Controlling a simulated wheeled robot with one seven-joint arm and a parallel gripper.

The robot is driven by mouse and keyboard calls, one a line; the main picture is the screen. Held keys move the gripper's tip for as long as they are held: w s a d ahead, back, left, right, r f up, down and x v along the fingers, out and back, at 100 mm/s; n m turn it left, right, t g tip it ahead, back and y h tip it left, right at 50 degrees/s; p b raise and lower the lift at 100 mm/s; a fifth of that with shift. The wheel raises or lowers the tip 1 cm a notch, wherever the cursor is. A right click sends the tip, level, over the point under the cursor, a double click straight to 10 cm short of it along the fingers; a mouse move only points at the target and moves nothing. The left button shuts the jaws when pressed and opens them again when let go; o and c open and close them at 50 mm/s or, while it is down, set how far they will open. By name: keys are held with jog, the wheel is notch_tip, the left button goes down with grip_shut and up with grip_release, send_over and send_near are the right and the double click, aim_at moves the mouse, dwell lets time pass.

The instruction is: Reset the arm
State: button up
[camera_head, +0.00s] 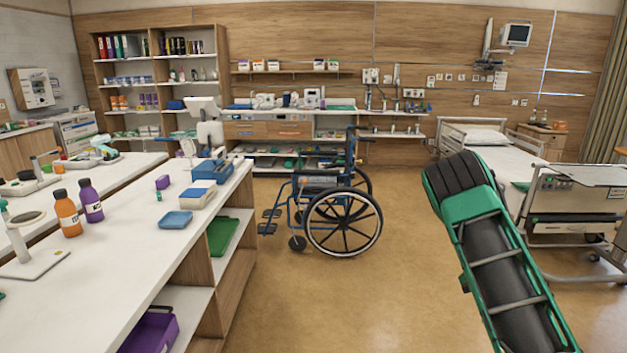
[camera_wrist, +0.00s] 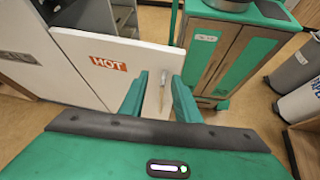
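My gripper (camera_wrist: 158,92) shows in the wrist view as two green fingers with a clear gap between them. It is open, and nothing is held between the fingers. Beyond the fingers is a white panel (camera_wrist: 85,62) with an orange HOT label and a small metal handle (camera_wrist: 163,78). I cannot tell whether the fingertips touch the panel. In the head view my green and black arm (camera_head: 492,255) reaches up from the lower right, and the gripper itself does not show there.
In the wrist view a green-edged cabinet (camera_wrist: 225,50) stands behind, with grey bins (camera_wrist: 300,85) at the right. In the head view a white counter (camera_head: 130,235) is at left, a wheelchair (camera_head: 342,220) mid-floor and a bed (camera_head: 510,160) at right. Brown floor (camera_head: 390,310) ahead is clear.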

jog(key=s+a+r+m+t+y, duration=0.25)
jog(key=s+r+m+t, duration=0.4)
jog(key=s+r, duration=1.05)
jog(key=s+a+f+t, duration=0.1)
jog(key=s+a+t, duration=0.3)
jog(key=s, duration=0.5)
jog(key=shift+s+t+h, duration=0.15)
jog(key=shift+t+h, duration=0.3)
jog(key=shift+t, duration=0.2)
jog(key=shift+s, duration=0.1)
